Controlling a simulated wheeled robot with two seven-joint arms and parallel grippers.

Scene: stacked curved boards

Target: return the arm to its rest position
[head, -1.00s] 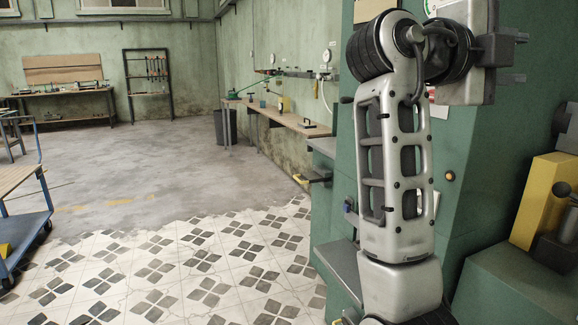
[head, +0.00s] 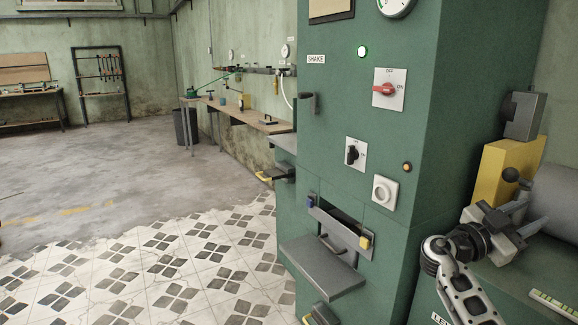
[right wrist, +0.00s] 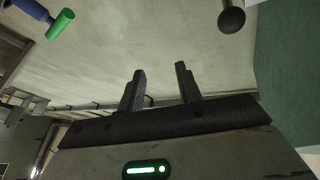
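My right gripper (head: 533,214) is at the lower right of the head view, in front of the yellow block and beside the green machine. In the right wrist view its two dark fingers (right wrist: 161,88) stand apart with nothing between them. My right arm comes up from the bottom right edge of the head view, folded low. My left gripper is in neither view.
The green machine (head: 345,85) fills the centre right, with a red switch (head: 386,90), a black switch (head: 353,154) and a grey tray (head: 322,268) jutting out low. A yellow block (head: 498,170) stands at the right. The tiled floor at left is clear.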

